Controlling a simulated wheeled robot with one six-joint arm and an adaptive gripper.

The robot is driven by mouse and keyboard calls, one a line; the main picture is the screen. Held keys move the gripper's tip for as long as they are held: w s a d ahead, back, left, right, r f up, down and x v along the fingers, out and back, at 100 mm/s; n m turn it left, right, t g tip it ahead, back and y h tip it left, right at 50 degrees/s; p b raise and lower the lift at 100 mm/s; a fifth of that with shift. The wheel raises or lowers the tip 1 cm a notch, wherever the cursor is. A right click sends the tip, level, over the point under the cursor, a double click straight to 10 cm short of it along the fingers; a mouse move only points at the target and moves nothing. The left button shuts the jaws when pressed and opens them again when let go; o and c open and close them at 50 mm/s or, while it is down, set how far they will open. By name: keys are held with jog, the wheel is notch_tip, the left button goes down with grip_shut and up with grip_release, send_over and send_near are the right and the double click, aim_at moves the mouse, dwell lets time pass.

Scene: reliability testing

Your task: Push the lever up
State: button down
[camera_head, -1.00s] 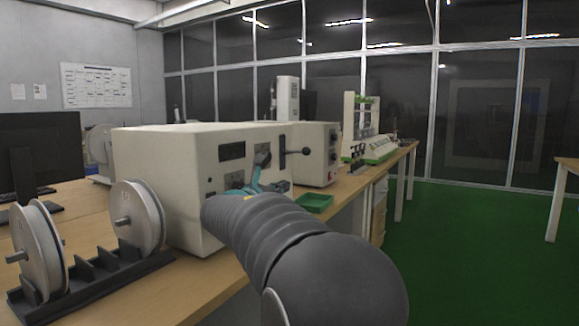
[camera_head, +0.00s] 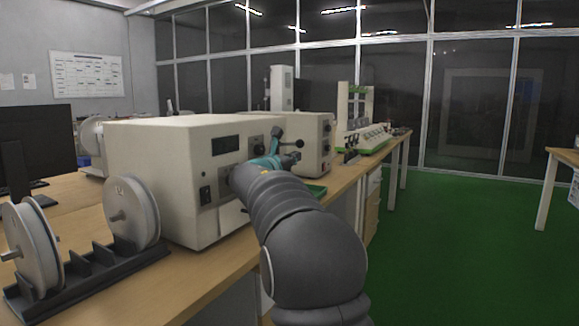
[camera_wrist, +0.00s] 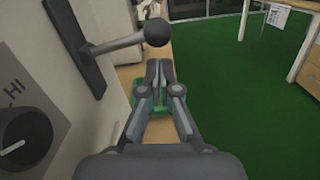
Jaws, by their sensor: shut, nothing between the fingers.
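The lever (camera_wrist: 120,44) is a grey rod with a dark ball knob (camera_wrist: 157,33) at its end. It sticks out to the right from a dark slot plate (camera_wrist: 73,42) on the machine's face in the wrist view. The machine is a cream box (camera_head: 160,150). My gripper (camera_wrist: 160,64) is shut and empty, with its fingertips close to the knob and just below it in the wrist picture. I cannot tell whether they touch. My arm hides part of the machine front.
A green tray (camera_head: 317,191) lies on the wooden bench (camera_head: 190,288) beyond my arm. Two reels (camera_head: 132,213) on a dark rack stand at the left. A dark dial (camera_wrist: 24,138) is on the machine face. The green floor (camera_head: 450,250) at the right is open.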

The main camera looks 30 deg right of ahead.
jog(key=shift+d+r, duration=0.1)
jog(key=shift+r, duration=0.3)
jog(key=shift+r, duration=0.2)
